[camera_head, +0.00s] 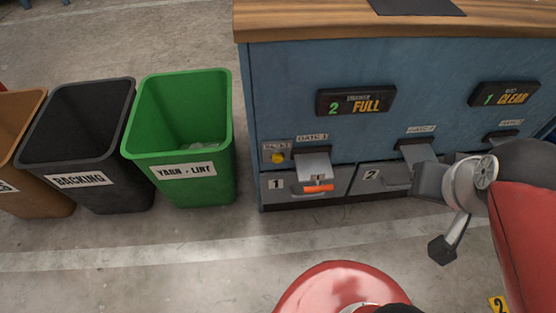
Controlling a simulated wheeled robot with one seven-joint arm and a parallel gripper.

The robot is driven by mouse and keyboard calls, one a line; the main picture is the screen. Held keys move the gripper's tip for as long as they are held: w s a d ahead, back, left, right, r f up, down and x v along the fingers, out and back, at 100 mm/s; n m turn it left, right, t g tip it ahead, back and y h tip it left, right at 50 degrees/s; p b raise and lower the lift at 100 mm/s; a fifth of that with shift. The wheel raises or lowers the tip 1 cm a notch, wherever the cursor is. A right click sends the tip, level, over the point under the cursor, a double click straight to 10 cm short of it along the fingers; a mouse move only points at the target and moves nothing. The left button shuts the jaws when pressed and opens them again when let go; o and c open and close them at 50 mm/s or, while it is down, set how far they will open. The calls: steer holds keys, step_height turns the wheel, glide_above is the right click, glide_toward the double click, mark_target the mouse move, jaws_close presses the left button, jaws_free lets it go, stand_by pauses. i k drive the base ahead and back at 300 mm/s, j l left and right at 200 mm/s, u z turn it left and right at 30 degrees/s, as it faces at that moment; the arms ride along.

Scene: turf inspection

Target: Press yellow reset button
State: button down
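The yellow reset button (277,158) is a small round knob low on the left front of the blue cabinet (290,80), under a small label and left of the gate 1 chute. Nothing covers it. My gripper (430,182) is at the right, in front of the gate 2 area, well to the right of the button and apart from it.
A grey chute (313,166) and an orange piece (318,188) are just right of the button, by drawer 1 (276,185). Left of the cabinet stand green (180,115), black (75,150) and brown (35,200) bins.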

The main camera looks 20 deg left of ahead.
mark_target(277, 158)
steer(key=k+j+u, duration=0.4)
steer(key=j+u, duration=0.2)
steer(key=k+j+u, duration=0.1)
steer(key=j+u, duration=0.2)
steer(key=k+j+u, duration=0.1)
steer(key=j+u, duration=0.2)
steer(key=j, duration=0.25)
